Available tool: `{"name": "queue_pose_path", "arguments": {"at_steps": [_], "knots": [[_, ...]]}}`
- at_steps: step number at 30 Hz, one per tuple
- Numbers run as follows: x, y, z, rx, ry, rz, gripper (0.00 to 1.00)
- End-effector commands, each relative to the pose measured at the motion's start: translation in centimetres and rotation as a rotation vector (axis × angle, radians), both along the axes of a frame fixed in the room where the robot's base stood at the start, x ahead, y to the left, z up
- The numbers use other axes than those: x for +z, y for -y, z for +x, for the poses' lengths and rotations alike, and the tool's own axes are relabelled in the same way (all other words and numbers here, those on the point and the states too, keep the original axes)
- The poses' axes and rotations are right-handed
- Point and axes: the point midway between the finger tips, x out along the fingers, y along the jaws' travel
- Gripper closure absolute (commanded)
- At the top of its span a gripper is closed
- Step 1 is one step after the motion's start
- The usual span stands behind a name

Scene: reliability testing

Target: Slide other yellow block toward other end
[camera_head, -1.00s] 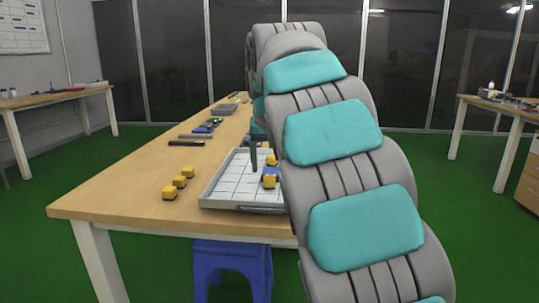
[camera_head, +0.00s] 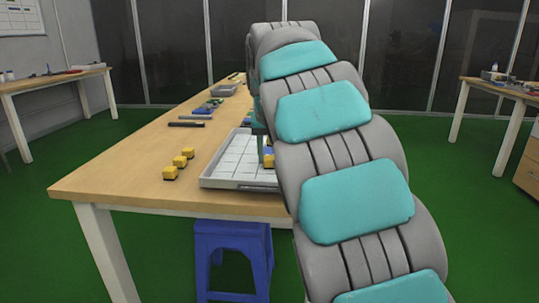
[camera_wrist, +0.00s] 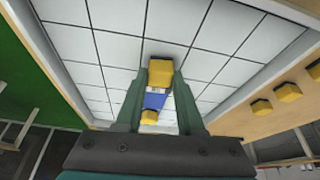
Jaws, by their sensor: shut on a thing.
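In the wrist view my gripper (camera_wrist: 161,78) has its two green fingers closed on either side of a yellow block (camera_wrist: 160,71), over the white grid of the tray (camera_wrist: 85,45). A blue piece (camera_wrist: 154,101) lies between the fingers, just behind the held block in the picture. A second yellow block (camera_wrist: 149,117) sits at the other end of the blue piece. In the head view the tray (camera_head: 222,170) stands at the table's near end, and one yellow block (camera_head: 268,160) shows beside my arm. My arm hides most of the gripper and the tray's right part there.
Several yellow blocks (camera_head: 180,162) stand in a row on the wooden table (camera_head: 120,180), left of the tray. Dark and blue tools (camera_head: 186,124) lie farther back. A blue stool (camera_head: 233,250) stands below the table's near edge.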

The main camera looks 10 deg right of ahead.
Motion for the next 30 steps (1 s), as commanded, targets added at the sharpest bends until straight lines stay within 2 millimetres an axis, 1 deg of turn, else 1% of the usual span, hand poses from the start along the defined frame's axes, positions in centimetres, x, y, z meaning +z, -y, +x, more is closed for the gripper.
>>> {"name": "queue_pose_path", "arguments": {"at_steps": [1, 6, 8, 15, 16, 25, 30], "knots": [[0.01, -0.01, 0.0, 0.0, 0.0, 0.0, 0.76], [0.01, -0.01, 0.01, 0.0, 0.0, 0.0, 0.95], [0.02, -0.01, 0.0, 0.0, 0.0, 0.0, 1.0], [0.02, -0.02, 0.01, 0.0, 0.0, 0.0, 1.0], [0.02, -0.02, 0.01, 0.0, 0.0, 0.0, 0.62], [0.02, -0.01, 0.0, 0.0, 0.0, 0.0, 0.28], [0.01, -0.01, 0.0, 0.0, 0.0, 0.0, 0.28]]}}
